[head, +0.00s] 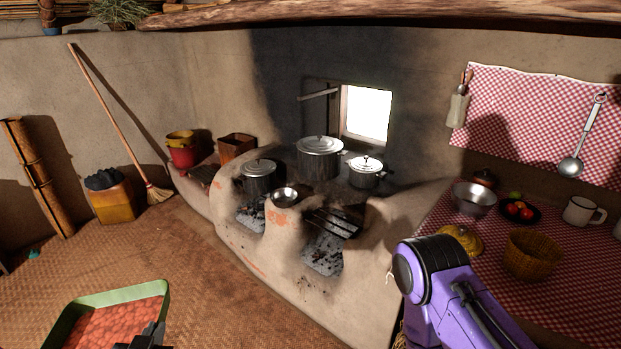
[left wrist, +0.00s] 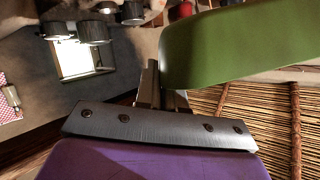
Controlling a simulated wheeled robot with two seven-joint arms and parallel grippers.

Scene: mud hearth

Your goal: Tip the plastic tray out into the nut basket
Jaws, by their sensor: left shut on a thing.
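The plastic tray (head: 165,292) is green and holds many small orange-red pieces. It is at the bottom left of the head view, cut off by the frame edge. My left gripper (head: 150,335) is shut on its near right side. In the left wrist view the tray (left wrist: 240,45) fills the upper right, with my left gripper's fingers (left wrist: 158,88) against its edge. A round woven basket (head: 532,255), likely the nut basket, stands on the checked cloth at right, well away from the tray. My right arm shows, but its gripper is out of view.
The mud hearth (head: 285,245) with pots stands mid-view.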

